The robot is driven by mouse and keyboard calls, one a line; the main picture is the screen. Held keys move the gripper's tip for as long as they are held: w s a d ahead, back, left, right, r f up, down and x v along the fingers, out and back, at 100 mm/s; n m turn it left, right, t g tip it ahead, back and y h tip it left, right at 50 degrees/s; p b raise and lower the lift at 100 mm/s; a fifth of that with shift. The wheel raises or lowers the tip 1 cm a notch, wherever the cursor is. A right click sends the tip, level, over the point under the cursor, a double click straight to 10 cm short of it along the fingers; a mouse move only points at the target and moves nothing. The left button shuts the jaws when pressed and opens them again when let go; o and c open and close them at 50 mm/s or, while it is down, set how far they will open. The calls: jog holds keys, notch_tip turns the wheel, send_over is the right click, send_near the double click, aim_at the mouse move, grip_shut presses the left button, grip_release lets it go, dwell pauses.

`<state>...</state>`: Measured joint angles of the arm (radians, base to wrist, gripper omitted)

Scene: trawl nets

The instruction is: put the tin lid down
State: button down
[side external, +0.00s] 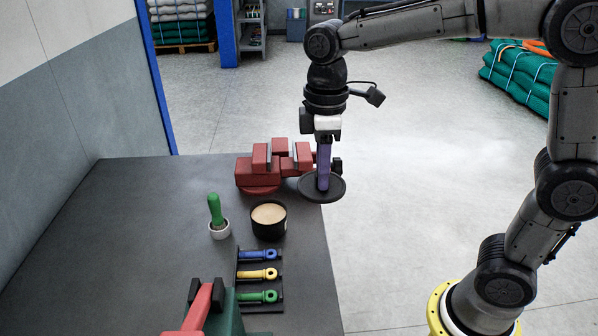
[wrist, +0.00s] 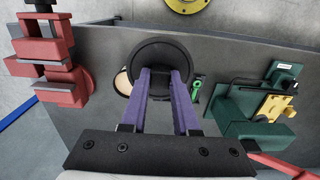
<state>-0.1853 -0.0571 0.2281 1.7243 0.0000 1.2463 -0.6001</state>
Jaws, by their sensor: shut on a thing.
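The tin lid (side external: 337,186) is a dark round disc. My gripper (side external: 323,184) points down with its purple fingers shut on the lid, which hangs roughly level at the right edge of the bench (side external: 130,240). In the wrist view the lid (wrist: 160,50) sits at the fingertips (wrist: 162,72), and its underside is hidden. The open black tin (side external: 268,231) with cream contents stands on the bench, left of and nearer than the lid. In the wrist view the lid and a finger partly cover the tin's cream contents (wrist: 123,82).
A red vise (side external: 258,177) stands close left of the lid. A green-handled brush (side external: 216,210) stands in a white cup (side external: 220,231). A rack (side external: 260,285) holds blue, yellow and green tools. A red and green device (side external: 225,315) is at the front. The bench's left side is clear.

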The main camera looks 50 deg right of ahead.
jog(key=shift+s+d+r, duration=0.1)
jog(key=shift+s+r, duration=0.2)
jog(key=shift+s, duration=0.35)
jog(key=shift+w+r+m, duration=0.1)
jog(key=shift+w+m, duration=0.05)
jog(key=shift+m, duration=0.15)
jog(key=shift+w+a+m, duration=0.5)
jog(key=shift+w+a, duration=0.6)
jog(key=a+f+n, duration=0.2)
jog(key=a+f, duration=0.3)
jog(key=a, duration=0.9)
jog(key=w+a+f, duration=0.2)
jog(key=w+f, duration=0.1)
jog(key=w, duration=0.1)
jog(key=w+a+f, duration=0.2)
jog(key=w+f, duration=0.1)
jog(key=w+a+f, duration=0.3)
jog(key=w, duration=0.1)
jog(key=shift+w, duration=0.35)
jog(key=shift+w+a+f, duration=0.1)
jog(key=shift+w+f, duration=0.15)
jog(key=shift+f, duration=1.7)
